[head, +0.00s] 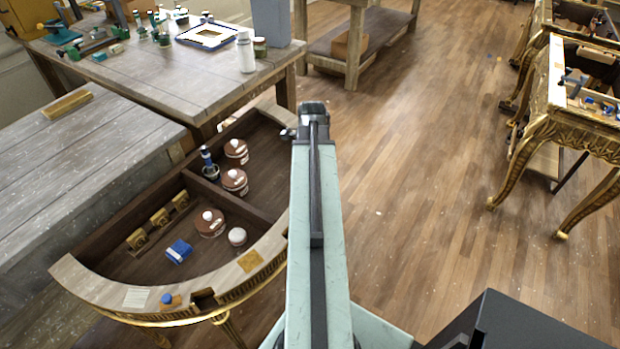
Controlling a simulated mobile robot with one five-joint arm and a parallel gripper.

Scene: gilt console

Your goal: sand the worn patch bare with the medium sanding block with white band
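A small blue block (178,251) with a pale mark lies on the dark floor of the curved gilt console (88,283), in its front compartment. I cannot tell for sure whether the mark is a white band. On the console's pale rim are a tan patch (250,260) at the right and a whitish patch (137,297) at the front left. I cannot tell which is the worn patch. My mint arm reaches up the middle of the head view to a dark joint. My gripper does not show beyond it.
Lidded brown jars (210,223), a white-topped pot (237,237), gold carved pieces (160,217) and a blue-handled brush (208,160) stand inside the console. A blue-topped item (168,299) sits on its front rim.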

